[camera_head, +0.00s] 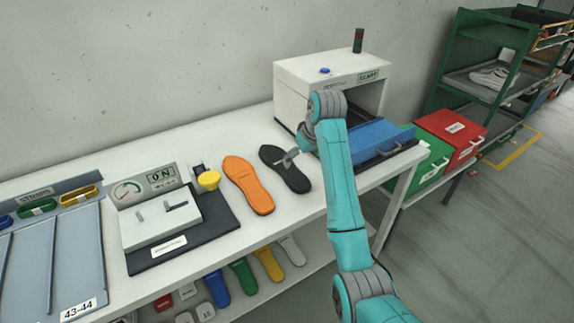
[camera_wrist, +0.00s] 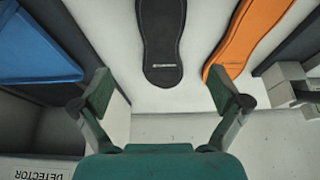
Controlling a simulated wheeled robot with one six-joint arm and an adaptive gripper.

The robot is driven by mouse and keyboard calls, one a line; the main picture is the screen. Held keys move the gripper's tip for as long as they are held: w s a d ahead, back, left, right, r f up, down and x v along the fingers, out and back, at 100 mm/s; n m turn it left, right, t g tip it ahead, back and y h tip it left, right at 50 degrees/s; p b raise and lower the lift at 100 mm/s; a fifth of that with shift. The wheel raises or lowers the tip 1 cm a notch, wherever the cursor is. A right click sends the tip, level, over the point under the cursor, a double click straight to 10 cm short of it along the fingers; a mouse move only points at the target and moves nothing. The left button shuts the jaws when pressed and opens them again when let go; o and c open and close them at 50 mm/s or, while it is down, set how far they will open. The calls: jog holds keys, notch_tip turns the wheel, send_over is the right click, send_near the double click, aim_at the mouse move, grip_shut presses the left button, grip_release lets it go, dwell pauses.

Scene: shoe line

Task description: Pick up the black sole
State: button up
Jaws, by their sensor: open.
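The black sole (camera_head: 286,169) lies flat on the white table in the head view, between an orange sole (camera_head: 248,185) and the white machine. The sole's rounded end lies ahead of the gap between the fingertips. I cannot tell the height above it.
The white machine (camera_head: 296,88) with a blue tray (camera_head: 365,139) stands right of the black sole. A press with a gauge (camera_head: 150,212) and yellow knob stands at left. Green (camera_head: 432,165) and red (camera_head: 455,135) bins stand at right. Coloured soles lie on the shelf below.

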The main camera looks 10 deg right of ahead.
aim_at(291, 172)
jog(key=w+f, duration=0.1)
jog(key=f, duration=0.1)
jog(key=w+f, duration=0.1)
jog(key=shift+w+a+f, duration=0.2)
jog(key=shift+w+a, duration=0.1)
jog(key=shift+w, duration=0.05)
jog(key=shift+x, duration=3.1)
jog(key=shift+a, duration=0.2)
jog(key=c, duration=1.4)
